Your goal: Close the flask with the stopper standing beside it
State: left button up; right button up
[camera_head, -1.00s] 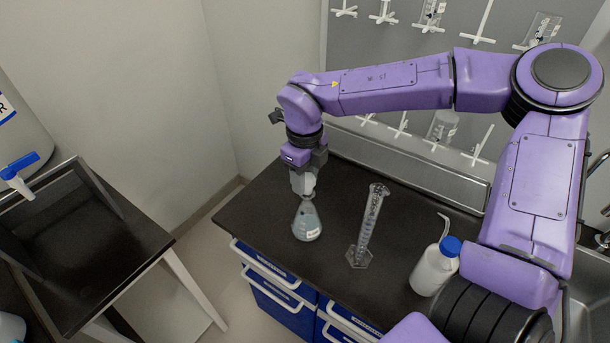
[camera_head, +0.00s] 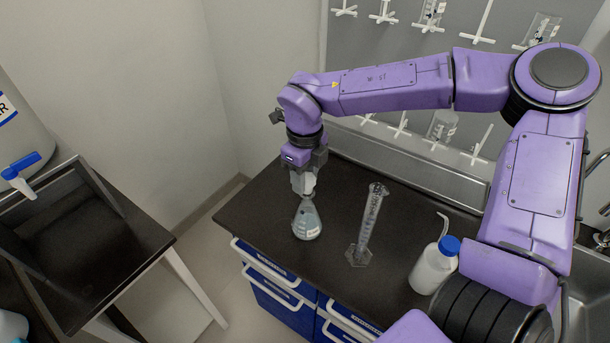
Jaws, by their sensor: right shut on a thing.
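The flask (camera_head: 307,221) is a clear conical vessel with a white label, standing upright on the dark bench top near its left end. My right gripper (camera_head: 303,186) points down directly above the flask's neck. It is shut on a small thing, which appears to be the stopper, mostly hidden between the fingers. The fingertips are at or just above the flask's mouth; I cannot tell whether the stopper touches or sits in the neck. No other stopper shows on the bench beside the flask. My left gripper is not in view.
A tall graduated cylinder (camera_head: 369,222) stands just right of the flask. A white wash bottle with a blue cap (camera_head: 434,266) stands further right, near my arm. A drying rack (camera_head: 400,70) is behind. A dark side table (camera_head: 95,255) with a large container (camera_head: 22,125) is at left.

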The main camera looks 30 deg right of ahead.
jog(key=shift+f+b, duration=0.85)
jog(key=shift+f, duration=0.6)
dwell(0.3)
jog(key=o, duration=1.1)
jog(key=shift+r, duration=0.1)
notch_tip(320, 180, up, 10)
jog(key=shift+r+b, duration=0.2)
jog(key=shift+b, duration=0.4)
